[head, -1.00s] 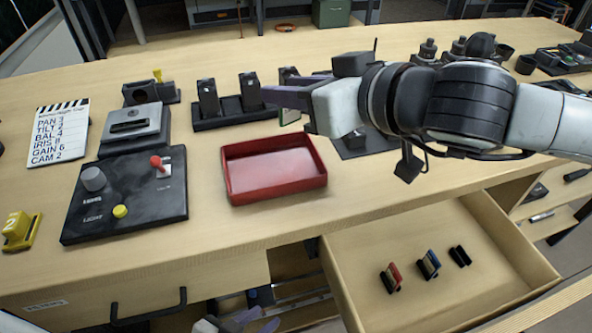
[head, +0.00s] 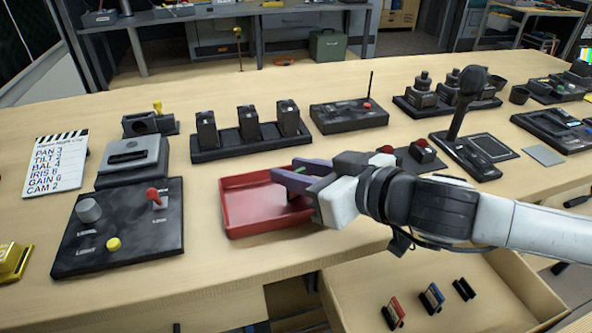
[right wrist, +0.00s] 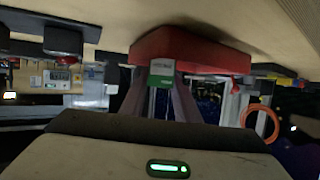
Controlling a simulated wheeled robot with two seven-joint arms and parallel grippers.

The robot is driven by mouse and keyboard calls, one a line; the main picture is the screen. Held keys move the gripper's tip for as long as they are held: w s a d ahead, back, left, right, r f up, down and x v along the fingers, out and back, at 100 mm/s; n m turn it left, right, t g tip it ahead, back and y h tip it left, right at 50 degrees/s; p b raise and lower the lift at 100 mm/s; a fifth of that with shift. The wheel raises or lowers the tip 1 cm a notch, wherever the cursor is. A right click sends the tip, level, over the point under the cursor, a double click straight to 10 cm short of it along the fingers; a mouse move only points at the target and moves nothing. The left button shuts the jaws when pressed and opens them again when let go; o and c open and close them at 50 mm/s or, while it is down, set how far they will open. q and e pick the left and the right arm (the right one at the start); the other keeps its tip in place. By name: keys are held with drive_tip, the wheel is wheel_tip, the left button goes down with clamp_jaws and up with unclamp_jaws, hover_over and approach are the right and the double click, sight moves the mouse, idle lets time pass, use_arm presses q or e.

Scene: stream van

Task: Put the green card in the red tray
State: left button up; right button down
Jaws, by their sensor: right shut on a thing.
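The red tray (head: 245,205) lies on the bench in the head view and also shows in the right wrist view (right wrist: 190,50). My right gripper (head: 293,178) reaches over the tray's right part, its fingers pointing left. It is shut on the green card (right wrist: 164,72), a small card with a white face and green parts, seen at the fingertips in the right wrist view. In the head view only a sliver of green (head: 299,169) shows by the fingers. I cannot tell whether the card touches the tray. My left gripper is not in view.
A control panel (head: 120,228) with a red lever stands left of the tray. A black rack (head: 250,138) with several upright units is behind it. An open drawer (head: 380,280) with several small cards in holders is below the bench front. The wood before the tray is clear.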

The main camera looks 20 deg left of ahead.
drive_tip(key=c, duration=1.4)
unclamp_jaws()
drive_tip(key=shift+o, duration=0.2)
drive_tip(key=v, duration=1.2)
